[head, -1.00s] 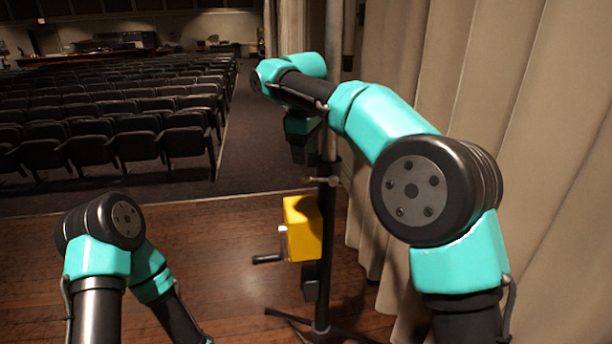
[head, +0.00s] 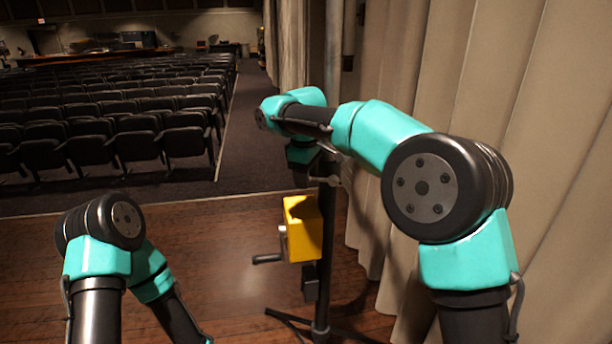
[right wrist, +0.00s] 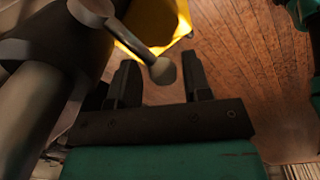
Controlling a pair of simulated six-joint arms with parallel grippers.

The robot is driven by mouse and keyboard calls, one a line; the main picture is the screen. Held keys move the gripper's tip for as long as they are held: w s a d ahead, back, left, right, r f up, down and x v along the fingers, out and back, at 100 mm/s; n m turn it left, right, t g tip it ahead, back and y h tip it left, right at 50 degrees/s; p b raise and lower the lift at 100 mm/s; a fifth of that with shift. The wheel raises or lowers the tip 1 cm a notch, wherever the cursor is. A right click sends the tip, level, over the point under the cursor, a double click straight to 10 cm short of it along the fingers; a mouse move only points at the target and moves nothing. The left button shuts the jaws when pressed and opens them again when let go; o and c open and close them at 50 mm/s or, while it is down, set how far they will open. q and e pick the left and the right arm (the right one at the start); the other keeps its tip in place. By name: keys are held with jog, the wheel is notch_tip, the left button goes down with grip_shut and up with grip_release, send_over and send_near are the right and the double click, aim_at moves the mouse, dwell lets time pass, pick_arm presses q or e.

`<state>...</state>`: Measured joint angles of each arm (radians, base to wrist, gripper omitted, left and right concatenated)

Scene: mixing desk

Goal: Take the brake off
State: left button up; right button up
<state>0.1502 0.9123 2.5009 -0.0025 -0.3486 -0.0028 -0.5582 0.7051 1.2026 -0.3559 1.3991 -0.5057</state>
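A dark upright stand (head: 321,285) carries a yellow box (head: 303,228) with a crank handle (head: 267,258) on its left. Above the box, a small grey lever (head: 333,153) tilts up beside the pole, close to my right gripper (head: 303,179). In the right wrist view a metal lever (right wrist: 135,42) with a rounded end reaches toward the gap between the fingers of my right gripper (right wrist: 163,85). The fingers stand apart; I cannot tell whether they touch it. The yellow box (right wrist: 165,48) shows behind. My left arm is folded at the lower left; its gripper is out of frame.
A beige curtain (head: 545,150) hangs close to the right arm. The wooden stage floor (head: 160,260) is clear around the stand, whose dark legs spread at the bottom. Rows of black seats (head: 130,130) lie beyond the stage edge.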

grip_shut()
jog(key=shift+d+r+y, duration=0.15)
jog(key=shift+r+y, duration=0.25)
jog(key=shift+y, duration=0.4)
jog(key=shift+o, duration=1.5)
grip_release()
jog(key=shift+r, duration=0.1)
